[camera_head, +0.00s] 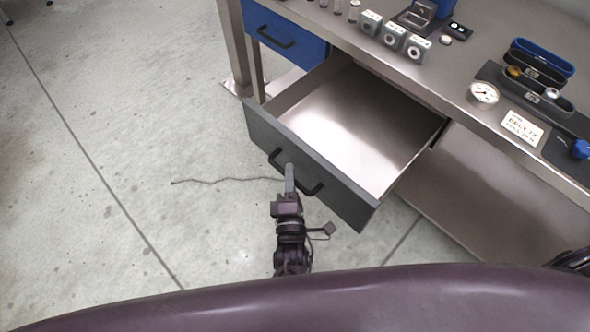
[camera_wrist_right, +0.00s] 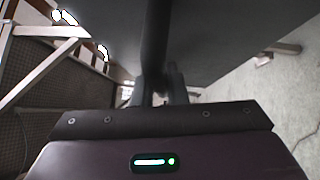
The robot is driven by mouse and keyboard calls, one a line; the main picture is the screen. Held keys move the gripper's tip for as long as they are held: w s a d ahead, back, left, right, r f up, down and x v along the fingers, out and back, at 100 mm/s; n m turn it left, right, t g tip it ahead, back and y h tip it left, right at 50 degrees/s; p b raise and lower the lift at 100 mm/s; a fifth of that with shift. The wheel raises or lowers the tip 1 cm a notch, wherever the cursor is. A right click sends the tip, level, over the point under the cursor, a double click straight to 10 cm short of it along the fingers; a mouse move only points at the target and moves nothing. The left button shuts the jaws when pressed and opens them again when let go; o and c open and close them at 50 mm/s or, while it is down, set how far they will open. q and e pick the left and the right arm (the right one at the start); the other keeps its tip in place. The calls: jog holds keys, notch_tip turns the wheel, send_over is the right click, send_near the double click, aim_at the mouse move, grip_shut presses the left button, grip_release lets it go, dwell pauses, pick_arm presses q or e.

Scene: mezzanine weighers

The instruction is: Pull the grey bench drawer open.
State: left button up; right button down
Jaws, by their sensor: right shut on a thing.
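The grey bench drawer (camera_head: 308,168) stands pulled well out from under the bench in the head view, and its bare metal inside is empty. Its front carries a dark bar handle (camera_head: 312,190). My right gripper (camera_head: 290,180) is at the middle of that handle, shut on it. In the right wrist view the dark handle (camera_wrist_right: 155,45) runs down between the fingers of my right gripper (camera_wrist_right: 158,88), with the dark drawer front (camera_wrist_right: 215,35) behind. My left gripper does not show.
A closed blue drawer (camera_head: 285,36) sits left of the grey one. The metal bench top (camera_head: 440,68) holds weights, a dial gauge (camera_head: 483,93), a label card (camera_head: 522,127) and cases. A lower shelf (camera_head: 480,215) lies underneath. The floor (camera_head: 120,150) at left is open.

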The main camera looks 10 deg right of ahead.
jog(key=c, duration=1.5)
grip_release()
jog(key=shift+o, duration=0.2)
jog(key=s+f, duration=0.1)
jog(key=s, duration=0.6)
jog(key=shift+s+a+b, duration=0.35)
jog(key=shift+a, duration=0.1)
